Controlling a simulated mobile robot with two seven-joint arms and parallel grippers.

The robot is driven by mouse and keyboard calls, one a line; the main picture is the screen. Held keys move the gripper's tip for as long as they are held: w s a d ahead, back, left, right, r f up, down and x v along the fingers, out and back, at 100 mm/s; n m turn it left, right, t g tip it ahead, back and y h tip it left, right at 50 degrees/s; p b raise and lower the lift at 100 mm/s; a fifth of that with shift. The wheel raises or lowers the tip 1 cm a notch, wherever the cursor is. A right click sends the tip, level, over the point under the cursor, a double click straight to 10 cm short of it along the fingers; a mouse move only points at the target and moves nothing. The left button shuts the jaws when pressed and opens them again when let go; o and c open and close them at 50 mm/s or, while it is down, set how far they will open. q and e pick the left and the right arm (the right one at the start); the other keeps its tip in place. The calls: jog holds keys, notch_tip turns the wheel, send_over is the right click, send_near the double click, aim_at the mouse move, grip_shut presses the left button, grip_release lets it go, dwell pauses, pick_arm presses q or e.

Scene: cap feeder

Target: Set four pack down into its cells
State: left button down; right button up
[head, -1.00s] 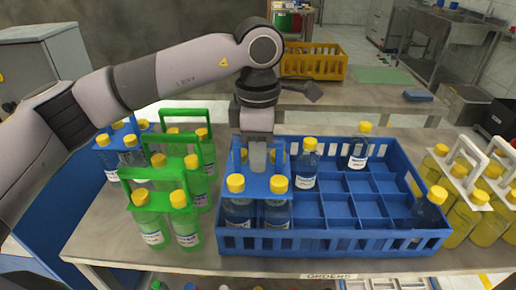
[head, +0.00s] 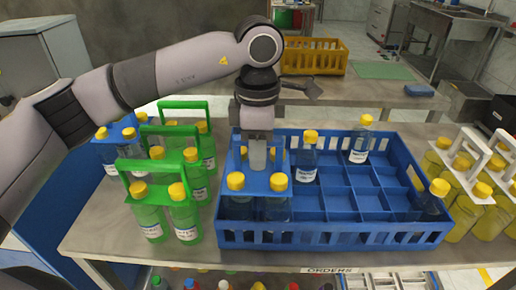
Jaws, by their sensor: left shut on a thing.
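My left gripper (head: 257,160) is shut on the handle of a blue four pack (head: 257,184) at the left end of the blue crate (head: 330,238). The pack's two front bottles with yellow caps show; their lower parts are hidden behind the crate's front wall. The crate is divided into cells. My right gripper is not in view.
Yellow bottles in white-handled carriers (head: 475,185) stand at the right. A yellow crate (head: 313,57) sits on the back table.

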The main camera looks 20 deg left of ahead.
pick_arm(q)
jog(key=shift+f+b, duration=0.3)
jog(key=c, duration=0.9)
grip_release()
jog(key=shift+f, duration=0.2)
notch_tip(320, 180, up, 8)
jog(key=shift+f, duration=0.25)
